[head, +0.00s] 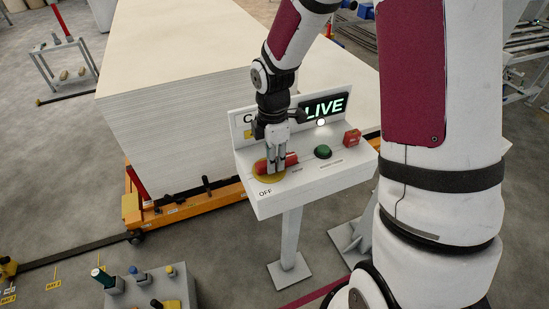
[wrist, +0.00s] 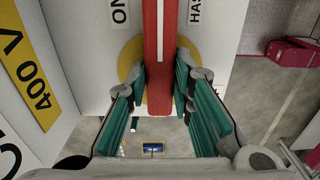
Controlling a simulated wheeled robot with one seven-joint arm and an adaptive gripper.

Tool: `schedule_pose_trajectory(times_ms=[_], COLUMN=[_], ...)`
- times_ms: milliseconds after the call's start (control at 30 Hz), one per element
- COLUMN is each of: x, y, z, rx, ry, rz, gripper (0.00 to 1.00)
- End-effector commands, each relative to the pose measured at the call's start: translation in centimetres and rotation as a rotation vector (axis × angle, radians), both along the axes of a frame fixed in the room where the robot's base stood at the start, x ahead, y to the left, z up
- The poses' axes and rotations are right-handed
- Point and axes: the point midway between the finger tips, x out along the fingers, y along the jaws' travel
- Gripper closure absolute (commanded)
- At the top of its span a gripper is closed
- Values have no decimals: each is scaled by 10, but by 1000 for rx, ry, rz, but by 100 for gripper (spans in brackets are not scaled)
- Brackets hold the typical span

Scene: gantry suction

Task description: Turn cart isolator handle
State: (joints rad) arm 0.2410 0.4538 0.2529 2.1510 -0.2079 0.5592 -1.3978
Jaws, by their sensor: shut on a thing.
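The red isolator handle (head: 291,159) sits on a round yellow plate (head: 258,173) on top of a white control box on a post. An OFF label lies in front of the plate. A sign on the box's back panel reads LIVE (head: 324,107) in lit letters. My gripper (head: 276,168) points down and is shut on the handle. In the wrist view the red handle (wrist: 159,45) runs up the picture between the teal-padded fingers, with an ON label (wrist: 120,13) to its left. My fingers hide part of the handle and plate.
A green button (head: 322,151) and a red block (head: 352,137) sit on the box right of the handle. A tall stack of pale boards (head: 185,110) on an orange cart (head: 180,210) stands close behind and left. A grey pedestal with knobs (head: 150,290) is at front left.

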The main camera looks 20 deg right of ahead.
Motion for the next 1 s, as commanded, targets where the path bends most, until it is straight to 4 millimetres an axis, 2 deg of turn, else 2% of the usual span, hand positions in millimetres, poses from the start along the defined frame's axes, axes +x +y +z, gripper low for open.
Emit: schedule_pose_trajectory(times_ms=[533,567,633,1000], x=[2,2,2,1], y=[1,1,1,0], z=[1,1,1,4], rx=[0,0,0,0], ry=[-5,-5,-5,-3], rz=[29,29,29,24], gripper=[100,74,58,58])
